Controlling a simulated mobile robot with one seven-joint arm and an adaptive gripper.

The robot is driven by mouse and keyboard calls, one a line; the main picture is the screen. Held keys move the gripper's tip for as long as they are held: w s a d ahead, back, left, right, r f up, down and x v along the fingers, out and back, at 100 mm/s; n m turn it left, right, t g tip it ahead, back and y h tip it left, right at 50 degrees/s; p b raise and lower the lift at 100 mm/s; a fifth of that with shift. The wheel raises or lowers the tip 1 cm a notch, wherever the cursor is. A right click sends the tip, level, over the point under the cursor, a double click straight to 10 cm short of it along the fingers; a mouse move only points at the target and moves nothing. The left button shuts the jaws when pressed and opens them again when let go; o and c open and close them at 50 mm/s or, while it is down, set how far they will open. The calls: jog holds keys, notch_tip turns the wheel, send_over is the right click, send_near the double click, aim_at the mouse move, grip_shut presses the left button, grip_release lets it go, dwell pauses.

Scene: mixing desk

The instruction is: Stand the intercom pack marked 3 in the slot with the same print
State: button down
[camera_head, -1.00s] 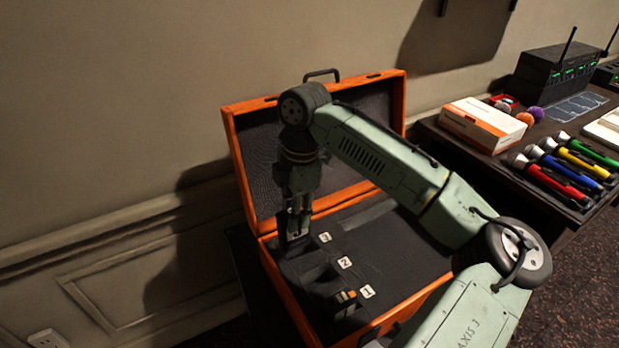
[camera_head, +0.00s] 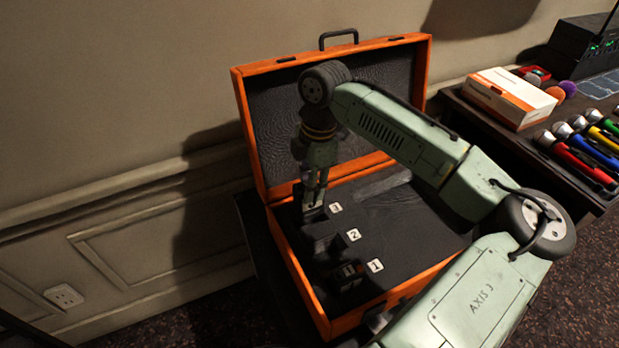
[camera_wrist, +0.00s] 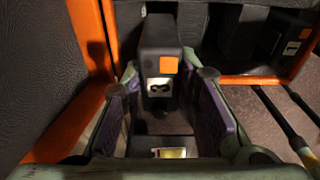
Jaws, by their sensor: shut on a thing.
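The dark intercom pack (camera_wrist: 160,42) shows in the wrist view with an orange square and a light label that reads as 3. My gripper (camera_wrist: 166,74) has its fingers on either side of the pack and is shut on it. In the head view my gripper (camera_head: 314,206) points down at the far left of the orange case (camera_head: 287,262), beside the print 3 (camera_head: 336,208). The pack is mostly hidden there by the fingers. I cannot tell how deep it sits in the slot.
The prints 2 (camera_head: 353,234) and 1 (camera_head: 375,266) mark the nearer slots. A dark pack (camera_head: 348,276) stands beside print 1. The case lid (camera_head: 240,120) is open behind my arm. A table at right holds a white-orange box (camera_head: 510,98) and several microphones.

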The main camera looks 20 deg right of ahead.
aim_at(310, 207)
jog(key=shift+f+b, duration=3.45)
jog(key=shift+f, duration=0.4)
jog(key=shift+p, duration=0.65)
jog(key=shift+f, duration=0.25)
jog(key=c, duration=1.2)
grip_release()
jog(key=r, duration=0.4)
jog(key=d+r, duration=0.1)
jog(key=r, duration=0.7)
jog(key=shift+w+d, duration=0.1)
jog(key=shift+d, duration=0.2)
